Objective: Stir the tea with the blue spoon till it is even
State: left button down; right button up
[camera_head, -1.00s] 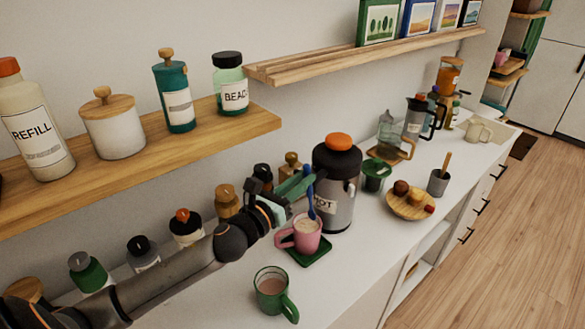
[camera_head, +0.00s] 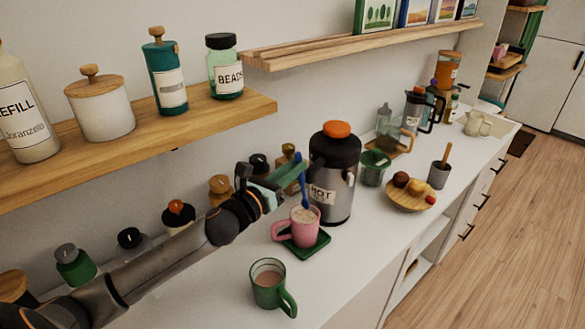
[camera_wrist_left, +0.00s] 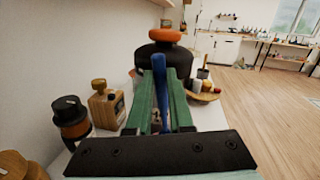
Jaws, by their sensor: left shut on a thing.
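My left gripper (camera_head: 291,176) is shut on the upper part of the blue spoon (camera_head: 304,186). The spoon stands nearly upright, its lower end inside the pink mug (camera_head: 297,230). The mug holds a pale, uneven-looking drink and sits on a small green tray (camera_head: 318,244). In the left wrist view the green jaws (camera_wrist_left: 160,104) close around the blue spoon handle (camera_wrist_left: 159,75); the mug is hidden there. My right gripper is in neither view.
A green mug (camera_head: 268,287) with brown drink stands in front. A wooden plate (camera_head: 409,204) of food is to the right. Bottles line the wall, with a shelf (camera_head: 215,113) above.

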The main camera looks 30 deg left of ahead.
pick_arm(q)
notch_tip(320, 180, down, 8)
jog(key=b, duration=0.5)
jog(key=shift+r+b, duration=0.2)
jog(key=shift+b, duration=0.1)
jog(key=shift+f, duration=0.15)
jog(key=shift+s, duration=0.15)
